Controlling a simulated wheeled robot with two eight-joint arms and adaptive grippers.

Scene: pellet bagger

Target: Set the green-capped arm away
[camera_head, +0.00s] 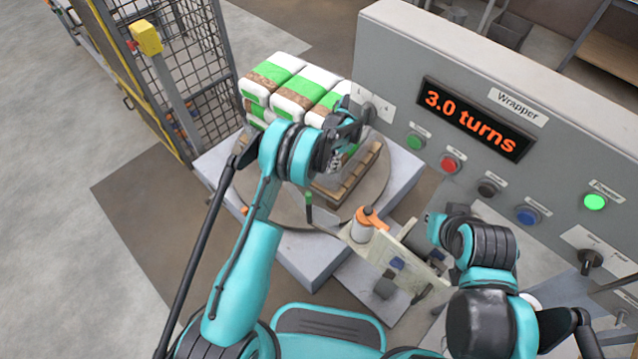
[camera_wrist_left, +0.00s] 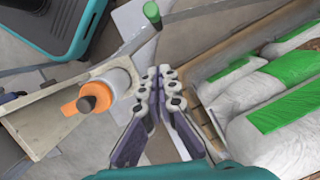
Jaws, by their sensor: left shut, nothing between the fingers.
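The green-capped arm (camera_head: 309,199) stands at the near edge of the round turntable in the head view, its green cap above a dark grip. In the left wrist view the green cap (camera_wrist_left: 152,12) is at the top, with a thin rod beside it. My left gripper (camera_head: 340,150) is above the turntable, higher than the cap and apart from it. In the left wrist view its fingers (camera_wrist_left: 160,80) are together with nothing between them, below the cap. My right arm's end (camera_head: 437,228) is by the control panel; its fingers are not distinguishable.
Green-and-white bags (camera_head: 290,80) are stacked on a wooden pallet (camera_head: 350,185) on the turntable. A carriage with an orange-topped roll (camera_head: 367,222) stands close right of the cap. The grey Wrapper panel (camera_head: 400,60) reads 3.0 turns. A mesh fence (camera_head: 185,60) stands at left.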

